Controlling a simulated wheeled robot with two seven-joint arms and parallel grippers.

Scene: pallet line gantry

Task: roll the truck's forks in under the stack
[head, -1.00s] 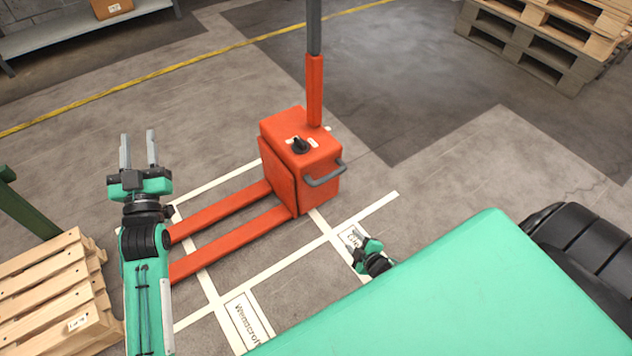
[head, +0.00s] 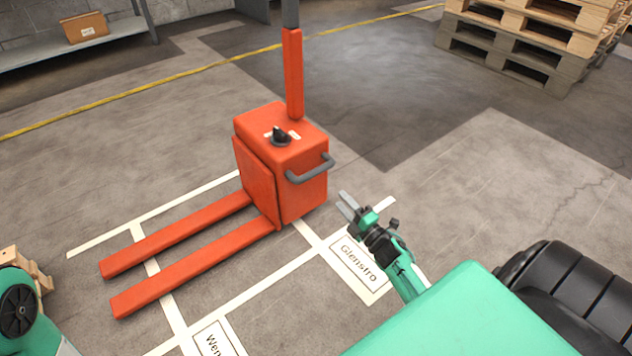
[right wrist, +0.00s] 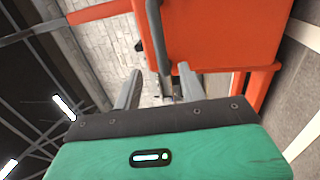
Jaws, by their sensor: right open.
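The orange truck (head: 285,165) stands upright on the floor in the middle of the head view. Its two forks (head: 195,262) point left and lie bare on the floor, clear of any pallet. A grey handle bar (head: 312,172) sticks out from its body. My right gripper (head: 341,201) is open and empty, just below and right of that bar, apart from it. In the right wrist view the bar (right wrist: 155,35) is ahead of the open fingers (right wrist: 160,70). A wooden pallet corner (head: 38,272) shows at the left edge, mostly hidden or out of frame. My left gripper is out of view.
Pallets (head: 535,40) are stacked at the back right. A shelf (head: 75,50) with a cardboard box (head: 85,28) stands at the back left. Floor right of the truck is clear.

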